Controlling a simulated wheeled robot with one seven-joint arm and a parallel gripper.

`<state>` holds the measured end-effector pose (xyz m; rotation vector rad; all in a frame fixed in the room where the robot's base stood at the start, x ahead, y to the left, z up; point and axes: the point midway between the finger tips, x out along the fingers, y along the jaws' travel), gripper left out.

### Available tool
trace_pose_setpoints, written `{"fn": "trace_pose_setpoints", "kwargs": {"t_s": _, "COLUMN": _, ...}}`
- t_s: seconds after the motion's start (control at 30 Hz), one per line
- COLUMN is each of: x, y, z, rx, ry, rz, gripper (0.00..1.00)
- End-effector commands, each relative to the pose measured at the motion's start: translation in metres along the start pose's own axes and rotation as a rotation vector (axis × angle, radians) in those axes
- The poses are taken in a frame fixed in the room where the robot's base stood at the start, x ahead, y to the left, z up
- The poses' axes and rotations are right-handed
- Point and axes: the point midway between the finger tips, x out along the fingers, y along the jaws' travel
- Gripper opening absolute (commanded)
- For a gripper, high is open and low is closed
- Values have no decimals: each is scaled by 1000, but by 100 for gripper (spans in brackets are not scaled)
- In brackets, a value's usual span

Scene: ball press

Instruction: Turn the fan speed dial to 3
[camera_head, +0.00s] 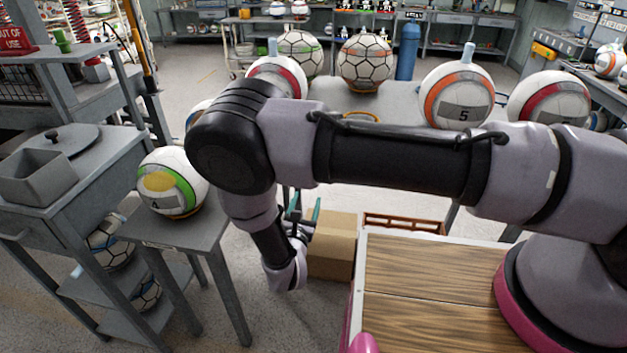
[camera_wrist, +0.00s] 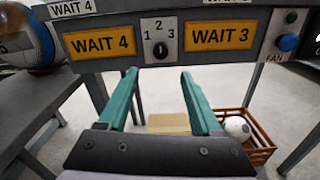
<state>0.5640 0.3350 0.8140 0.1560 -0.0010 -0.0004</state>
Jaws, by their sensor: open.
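A small dark dial (camera_wrist: 161,49) with the numbers 1, 2 and 3 around it sits on a grey panel between two yellow signs in the wrist view. The 2 is above it, and its pointer is too small to read surely. A blue knob (camera_wrist: 288,43) by the label FAN is at the panel's right end. My gripper (camera_wrist: 158,75) is open, with its teal fingers apart and nothing between them. In the wrist view the fingertips appear just below the dial, apart from it. In the head view my gripper (camera_head: 303,212) is partly hidden by my arm, and the dial does not show.
Yellow signs reading WAIT 4 (camera_wrist: 100,42) and WAIT 3 (camera_wrist: 220,36) flank the dial. A cardboard box (camera_head: 333,245) stands below my gripper. A ball on a small grey table (camera_head: 190,236) is to the left. A brown crate (camera_wrist: 262,146) holds a white ball.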

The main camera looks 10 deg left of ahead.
Motion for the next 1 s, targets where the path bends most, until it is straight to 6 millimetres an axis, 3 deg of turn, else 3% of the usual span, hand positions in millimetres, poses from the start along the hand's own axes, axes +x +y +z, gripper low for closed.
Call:
{"fn": "trace_pose_setpoints", "kwargs": {"t_s": 0.53, "x": 91, "y": -2, "z": 1, "rx": 3, "ry": 0, "rz": -6, "gripper": 66}}
{"fn": "trace_pose_setpoints", "kwargs": {"t_s": 0.7, "x": 102, "y": -1, "z": 1, "rx": 2, "ry": 0, "rz": -4, "gripper": 66}}
{"fn": "trace_pose_setpoints", "kwargs": {"t_s": 0.97, "x": 104, "y": -1, "z": 1, "rx": 2, "ry": 1, "rz": -4, "gripper": 66}}
{"fn": "trace_pose_setpoints", "kwargs": {"t_s": 1.0, "x": 104, "y": -1, "z": 1, "rx": 2, "ry": 1, "rz": -4, "gripper": 62}}
